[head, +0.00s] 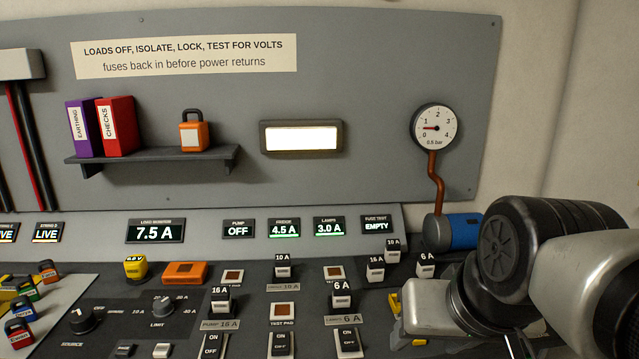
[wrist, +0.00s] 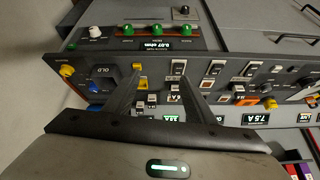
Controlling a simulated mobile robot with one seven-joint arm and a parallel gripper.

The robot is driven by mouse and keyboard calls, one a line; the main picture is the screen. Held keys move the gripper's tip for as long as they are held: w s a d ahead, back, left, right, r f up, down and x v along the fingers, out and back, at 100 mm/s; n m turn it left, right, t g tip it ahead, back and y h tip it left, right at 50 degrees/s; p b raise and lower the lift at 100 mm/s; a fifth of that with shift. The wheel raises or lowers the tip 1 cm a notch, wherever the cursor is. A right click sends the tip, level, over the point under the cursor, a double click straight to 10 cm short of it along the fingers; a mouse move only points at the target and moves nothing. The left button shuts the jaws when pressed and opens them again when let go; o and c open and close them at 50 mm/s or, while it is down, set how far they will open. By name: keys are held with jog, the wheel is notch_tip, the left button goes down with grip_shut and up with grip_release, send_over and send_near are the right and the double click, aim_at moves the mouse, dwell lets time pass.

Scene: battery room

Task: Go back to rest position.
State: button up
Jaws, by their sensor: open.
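My gripper (wrist: 158,80) shows in the wrist view with its two dark fingers spread apart and nothing held between them. The fingers are over the control panel, with small fuses (wrist: 152,99) seen in the gap; I cannot tell how far above them it is. In the head view my arm fills the lower right corner, in front of the right end of the panel. The fingertips are not clear there.
The console carries fuses (head: 341,295), switches (head: 283,343), knobs (head: 83,320) and an orange box (head: 185,273). A shelf (head: 152,156) holds binders and an orange padlock (head: 193,133). Space above the console's middle is clear.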

notch_tip(320, 180, up, 18)
jog(key=s+p, duration=0.2)
jog(key=p, duration=1.7)
jog(key=shift+f+n+g, duration=0.25)
jog(key=shift+n+g, duration=0.05)
jog(key=shift+n, duration=0.1)
jog(key=shift+d, duration=0.1)
